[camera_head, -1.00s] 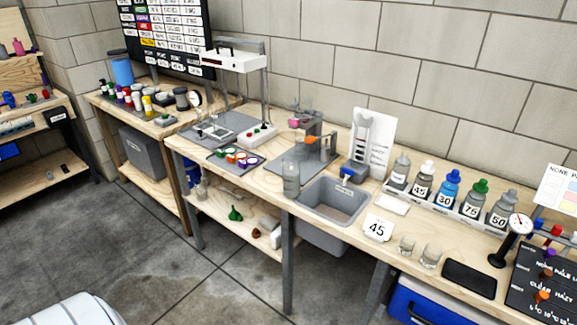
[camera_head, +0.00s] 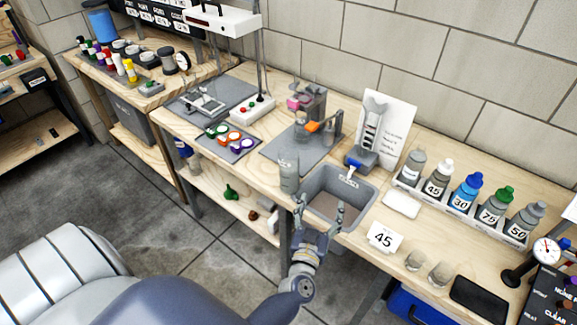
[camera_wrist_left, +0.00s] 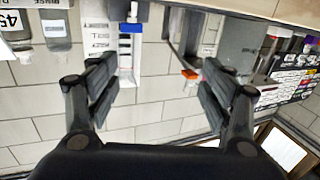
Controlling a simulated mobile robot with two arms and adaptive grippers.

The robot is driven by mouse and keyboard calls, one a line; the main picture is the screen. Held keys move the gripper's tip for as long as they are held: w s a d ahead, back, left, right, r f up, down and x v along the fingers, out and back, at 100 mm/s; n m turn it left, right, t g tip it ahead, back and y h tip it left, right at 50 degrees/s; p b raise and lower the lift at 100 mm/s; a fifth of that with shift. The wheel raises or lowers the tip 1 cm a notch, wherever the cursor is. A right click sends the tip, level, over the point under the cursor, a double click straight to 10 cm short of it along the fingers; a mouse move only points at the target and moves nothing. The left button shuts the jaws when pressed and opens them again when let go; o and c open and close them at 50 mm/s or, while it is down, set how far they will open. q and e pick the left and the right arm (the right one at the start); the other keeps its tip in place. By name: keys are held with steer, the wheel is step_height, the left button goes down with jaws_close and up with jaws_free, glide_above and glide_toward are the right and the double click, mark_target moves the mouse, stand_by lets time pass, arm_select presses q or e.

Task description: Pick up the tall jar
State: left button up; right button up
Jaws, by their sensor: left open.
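The tall jar (camera_head: 288,174) looks like a clear greyish cylinder. It stands upright at the front edge of the bench, just left of the grey sink. My left gripper (camera_head: 319,213) is in front of the sink, to the right of the jar and lower in the picture. Its two fingers are spread and empty, and apart from the jar. In the left wrist view the open fingers (camera_wrist_left: 160,85) show with nothing between them but the wall behind; I cannot clearly make out the jar there. My right gripper is not in view.
The sink (camera_head: 368,197) lies right of the jar. A card marked 45 (camera_head: 384,238) and two small glasses stand farther right. A mat with coloured-lid pots (camera_head: 243,152) is left of the jar. A rack of labelled bottles (camera_head: 516,236) stands at the right.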

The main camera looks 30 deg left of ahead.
mark_target(291, 182)
arm_select(q)
steer(key=a+n+g+y, duration=0.1)
steer(key=a+y, duration=0.1)
steer(key=a, duration=0.1)
steer(key=w+a+n+g+y+b, duration=0.1)
steer(key=a+n+y, duration=0.1)
steer(key=a, duration=0.2)
steer(key=a+f+n+g+y, duration=0.1)
steer(key=a+y, duration=0.1)
steer(key=a, duration=0.1)
steer(key=shift+w+a+g+y+b, duration=0.2)
steer(key=shift+w+g+y+b, duration=0.1)
steer(key=shift+w+b, duration=0.05)
steer(key=shift+w+a, duration=0.4)
steer(key=shift+w, duration=0.05)
steer(key=b+x, duration=0.3)
steer(key=x, duration=0.1)
steer(key=shift+f, duration=0.15)
steer(key=shift+w+a+b, duration=0.3)
steer(key=shift+w, duration=0.1)
steer(key=shift+s, duration=0.1)
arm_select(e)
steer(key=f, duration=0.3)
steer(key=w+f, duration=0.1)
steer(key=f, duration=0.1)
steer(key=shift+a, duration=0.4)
arm_select(q)
steer(key=c, duration=1.5)
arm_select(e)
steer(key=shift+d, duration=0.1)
